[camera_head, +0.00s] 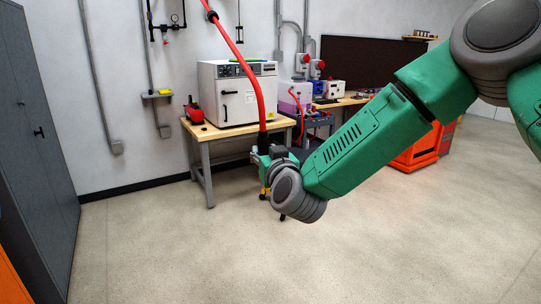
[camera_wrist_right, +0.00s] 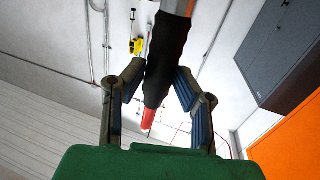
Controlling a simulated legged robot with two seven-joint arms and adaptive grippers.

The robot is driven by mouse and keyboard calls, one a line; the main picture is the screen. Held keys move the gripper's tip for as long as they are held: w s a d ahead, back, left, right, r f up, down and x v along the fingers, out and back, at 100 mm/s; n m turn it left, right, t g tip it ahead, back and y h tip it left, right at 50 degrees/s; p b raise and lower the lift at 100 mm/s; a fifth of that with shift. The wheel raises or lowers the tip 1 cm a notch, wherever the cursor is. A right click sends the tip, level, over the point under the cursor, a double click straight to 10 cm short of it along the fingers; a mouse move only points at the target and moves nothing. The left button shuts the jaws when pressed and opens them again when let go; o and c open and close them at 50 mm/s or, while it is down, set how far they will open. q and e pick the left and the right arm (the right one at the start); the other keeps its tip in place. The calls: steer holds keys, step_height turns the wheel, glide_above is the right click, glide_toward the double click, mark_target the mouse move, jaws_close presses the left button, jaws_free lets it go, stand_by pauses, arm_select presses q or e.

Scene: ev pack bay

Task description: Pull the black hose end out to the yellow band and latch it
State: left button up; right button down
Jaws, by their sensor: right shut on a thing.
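A red hose (camera_head: 242,60) hangs from above in the head view and runs down to a black hose end (camera_head: 263,139). My right gripper (camera_head: 264,152) is at this black end and shut on it. In the right wrist view, the black hose end (camera_wrist_right: 165,65) stands between the two fingers of the right gripper (camera_wrist_right: 160,78), with a red tip (camera_wrist_right: 149,119) below it. A dark collar (camera_head: 211,15) sits higher on the hose. I cannot make out a yellow band on the hose or a latch. My left gripper is not in view.
A wooden bench (camera_head: 235,131) with a white oven (camera_head: 238,95) stands behind the hose. A grey cabinet (camera_head: 35,140) is at the left. An orange cabinet (camera_head: 420,152) stands behind my right arm. The floor (camera_head: 180,255) in front is clear.

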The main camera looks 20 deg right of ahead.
steer(key=shift+w, duration=0.6)
steer(key=shift+w+d, duration=0.6)
steer(key=shift+w+a, duration=0.45)
steer(key=shift+w, duration=0.3)
steer(key=shift+w+a, duration=0.4)
steer(key=shift+w, duration=0.3)
steer(key=w, duration=0.3)
steer(key=shift+w+a, duration=0.1)
steer(key=shift+w, duration=0.3)
